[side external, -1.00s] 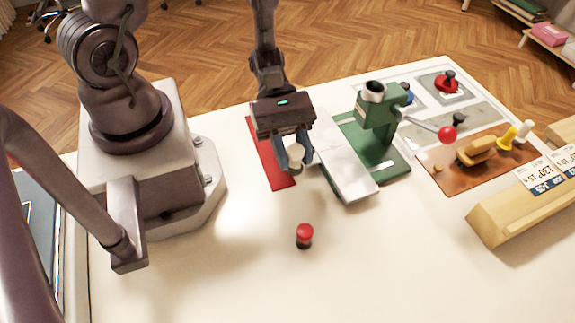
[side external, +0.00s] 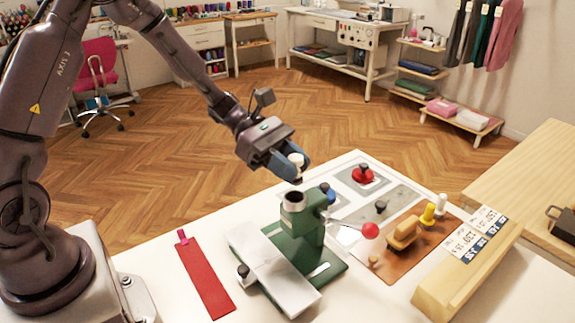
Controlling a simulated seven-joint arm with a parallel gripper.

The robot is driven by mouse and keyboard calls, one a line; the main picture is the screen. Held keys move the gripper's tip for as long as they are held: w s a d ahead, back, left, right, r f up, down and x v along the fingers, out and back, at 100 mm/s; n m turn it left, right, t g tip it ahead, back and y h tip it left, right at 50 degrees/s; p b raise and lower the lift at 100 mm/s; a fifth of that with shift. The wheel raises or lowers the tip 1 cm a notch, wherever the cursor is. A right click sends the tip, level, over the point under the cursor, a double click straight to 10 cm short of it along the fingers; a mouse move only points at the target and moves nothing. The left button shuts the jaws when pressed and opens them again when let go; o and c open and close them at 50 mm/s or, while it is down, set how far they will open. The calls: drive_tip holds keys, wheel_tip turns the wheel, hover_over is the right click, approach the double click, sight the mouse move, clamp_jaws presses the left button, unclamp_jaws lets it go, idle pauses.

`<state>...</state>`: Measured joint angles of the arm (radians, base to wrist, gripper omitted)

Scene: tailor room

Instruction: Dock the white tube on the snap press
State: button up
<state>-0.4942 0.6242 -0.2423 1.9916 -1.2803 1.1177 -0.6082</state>
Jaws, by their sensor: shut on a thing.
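My gripper (side external: 290,168) is shut on the white tube (side external: 296,160), whose pale round end shows between the blue fingers. The rest of the tube is hidden by the fingers. The green snap press (side external: 310,232) stands on the table, with a grey ring-shaped cup (side external: 293,201) at its top and a lever ending in a red ball (side external: 370,230). The gripper is tilted and hangs just above the cup, with a small gap showing. I cannot tell whether the tube is exactly over the cup.
A white plate (side external: 275,272) lies in front of the press, with a red strip (side external: 205,280) to its left. To the right are a brown mat with a wooden tool (side external: 404,232), yellow and white pegs, and a wooden block (side external: 465,265) with number cards.

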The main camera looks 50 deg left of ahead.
drive_tip(key=shift+f, duration=2.2)
drive_tip(key=shift+r, duration=0.4)
drive_tip(key=shift+r, duration=0.45)
drive_tip(key=shift+f, duration=0.85)
drive_tip(key=shift+r, duration=0.4)
drive_tip(key=shift+r, duration=0.45)
drive_tip(key=shift+f, duration=0.85)
idle(0.7)
